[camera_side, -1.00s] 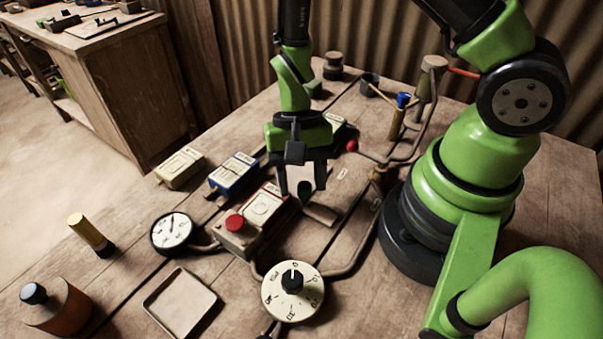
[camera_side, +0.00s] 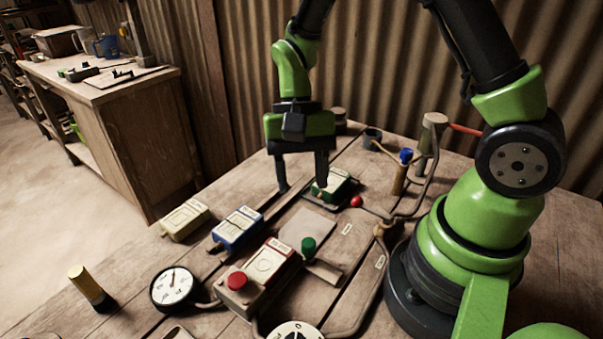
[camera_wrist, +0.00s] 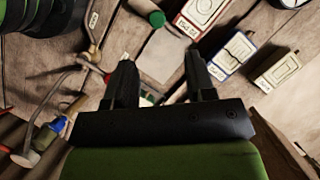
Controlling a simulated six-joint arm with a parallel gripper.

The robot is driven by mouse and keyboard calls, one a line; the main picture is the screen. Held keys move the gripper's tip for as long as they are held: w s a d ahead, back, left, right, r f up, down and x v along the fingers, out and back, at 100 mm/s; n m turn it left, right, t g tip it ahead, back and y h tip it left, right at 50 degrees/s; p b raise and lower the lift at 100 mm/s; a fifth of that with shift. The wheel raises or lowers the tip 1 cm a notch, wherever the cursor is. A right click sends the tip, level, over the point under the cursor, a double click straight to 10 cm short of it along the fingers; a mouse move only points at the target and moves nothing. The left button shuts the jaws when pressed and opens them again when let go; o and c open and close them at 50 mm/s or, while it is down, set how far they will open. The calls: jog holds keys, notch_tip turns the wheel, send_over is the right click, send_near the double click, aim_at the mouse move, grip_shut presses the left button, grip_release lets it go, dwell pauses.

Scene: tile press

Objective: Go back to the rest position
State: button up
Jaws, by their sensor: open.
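My gripper (camera_side: 302,184) is open and empty. In the side view it hangs above the bench, over the area between the blue-edged box (camera_side: 237,228) and the green-edged box (camera_side: 331,186). One finger partly covers the green-edged box. In the wrist view my gripper (camera_wrist: 157,72) shows both fingers spread wide, with a pale square plate (camera_wrist: 166,56) on the bench beyond them. The same plate (camera_side: 303,228) lies below and in front of my gripper in the side view. No rest-position marker can be told apart.
A red-button box (camera_side: 240,282), a green knob (camera_side: 308,246), a dial gauge (camera_side: 173,288) and a yellow cylinder (camera_side: 88,286) stand nearer the camera. A red-ball lever (camera_side: 356,201), pipework and a blue-topped post (camera_side: 402,170) stand right of my gripper. Corrugated wall lies behind.

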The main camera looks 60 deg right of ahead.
jog(key=s+r+n+t, duration=0.2)
jog(key=s+r+t, duration=0.2)
jog(key=r, duration=0.5)
jog(key=s+d+r+n+t+h, duration=0.1)
jog(key=s+r+n+t, duration=0.2)
jog(key=r, duration=0.6)
jog(key=shift+s+t, duration=1.3)
jog(key=shift+t, duration=0.3)
